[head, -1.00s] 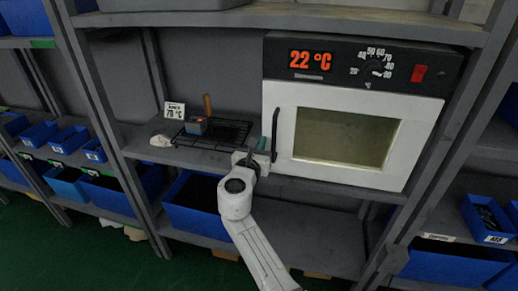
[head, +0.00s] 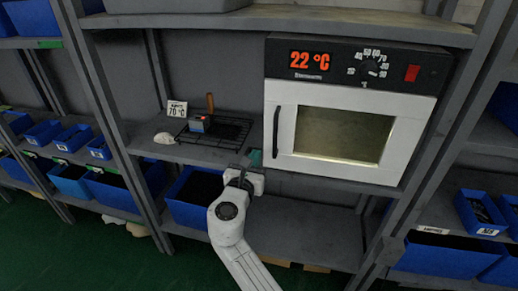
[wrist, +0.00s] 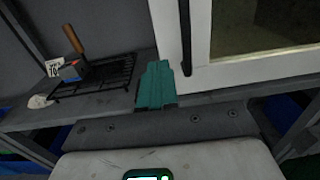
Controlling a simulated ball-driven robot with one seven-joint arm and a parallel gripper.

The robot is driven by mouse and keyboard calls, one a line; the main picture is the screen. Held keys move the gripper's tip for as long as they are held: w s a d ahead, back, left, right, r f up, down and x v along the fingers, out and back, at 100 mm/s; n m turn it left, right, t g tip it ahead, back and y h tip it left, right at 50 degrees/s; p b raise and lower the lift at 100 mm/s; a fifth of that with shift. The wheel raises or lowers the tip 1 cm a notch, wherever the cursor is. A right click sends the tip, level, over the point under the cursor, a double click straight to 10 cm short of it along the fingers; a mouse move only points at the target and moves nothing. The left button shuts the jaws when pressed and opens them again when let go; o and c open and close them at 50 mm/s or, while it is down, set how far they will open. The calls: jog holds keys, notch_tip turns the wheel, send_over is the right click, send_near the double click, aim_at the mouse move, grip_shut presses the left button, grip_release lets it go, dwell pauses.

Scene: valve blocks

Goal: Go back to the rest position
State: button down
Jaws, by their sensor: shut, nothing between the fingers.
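My gripper (head: 255,157) is at the end of my white arm, in front of the shelf edge, just left of and below the oven's door handle (head: 276,132). Its teal fingers (wrist: 156,85) are shut together and empty in the wrist view. They look apart from the handle (wrist: 185,38). The white oven (head: 400,163) stands on the shelf with its door closed.
Left of the oven, a wire rack (head: 228,132) holds a small block device (head: 203,124). A 70 °C sign (head: 177,108) and a white crumpled cloth (head: 164,138) are nearby. A blue bin (head: 190,215) sits below. Open floor lies at lower left.

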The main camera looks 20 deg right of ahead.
jog(key=v, duration=0.5)
jog(key=s+d+f+m+g+y, duration=0.2)
jog(key=s+d+f+m+g, duration=0.3)
jog(key=s+d+f+m, duration=0.35)
jog(key=s+d+f+m+g+y, duration=0.1)
jog(key=s+d+f+m+g, duration=0.4)
jog(key=s+f+m, duration=0.55)
jog(key=s+a+f+m+g+y, duration=0.1)
jog(key=s+m+y, duration=0.3)
jog(key=s, duration=0.7)
jog(key=s+a+f+m+g+y, duration=0.1)
jog(key=s+m, duration=0.4)
jog(key=s, duration=0.6)
jog(key=a+g+y, duration=0.1)
jog(key=a+y, duration=0.1)
jog(key=shift+f+m+y, duration=0.3)
jog(key=shift+f+y, duration=0.1)
